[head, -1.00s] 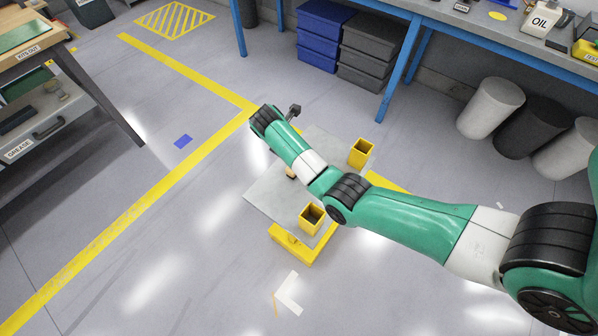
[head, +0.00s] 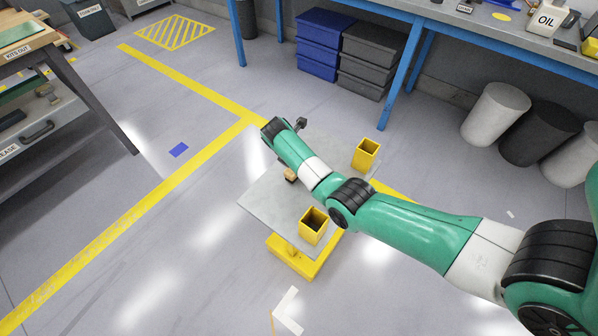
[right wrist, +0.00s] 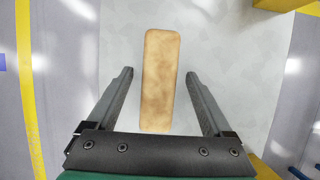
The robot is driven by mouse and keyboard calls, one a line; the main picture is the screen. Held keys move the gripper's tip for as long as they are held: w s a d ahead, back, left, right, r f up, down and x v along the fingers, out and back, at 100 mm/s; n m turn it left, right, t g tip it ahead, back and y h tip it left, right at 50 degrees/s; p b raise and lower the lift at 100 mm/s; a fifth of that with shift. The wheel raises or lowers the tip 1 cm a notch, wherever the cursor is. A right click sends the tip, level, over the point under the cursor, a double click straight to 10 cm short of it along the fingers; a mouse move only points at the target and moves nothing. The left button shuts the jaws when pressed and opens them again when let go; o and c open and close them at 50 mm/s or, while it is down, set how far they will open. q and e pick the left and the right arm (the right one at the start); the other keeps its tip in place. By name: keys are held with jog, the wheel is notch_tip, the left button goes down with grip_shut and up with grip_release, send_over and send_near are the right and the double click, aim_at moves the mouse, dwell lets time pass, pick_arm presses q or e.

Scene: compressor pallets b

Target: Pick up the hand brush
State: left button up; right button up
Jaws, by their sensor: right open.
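The hand brush shows in the right wrist view as a long tan wooden block (right wrist: 161,80) with rounded corners; no bristles are visible. It lies on the grey plate (right wrist: 220,45). In the head view only a small tan part (head: 291,175) shows beside my right arm. My right gripper (right wrist: 159,75) is open, with one finger on each side of the block's lower half and a gap on both sides. My left gripper is not in view.
The plate rests on a yellow pallet base (head: 292,262), with yellow square posts (head: 313,226) (head: 366,154) standing at its edges. A blue-legged bench (head: 500,40), stacked crates (head: 365,60) and bins (head: 495,113) stand behind. The floor to the left is mostly clear.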

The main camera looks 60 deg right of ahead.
dwell(0.3)
jog(key=shift+f, duration=0.3)
dwell(0.3)
grip_shut()
dwell(0.4)
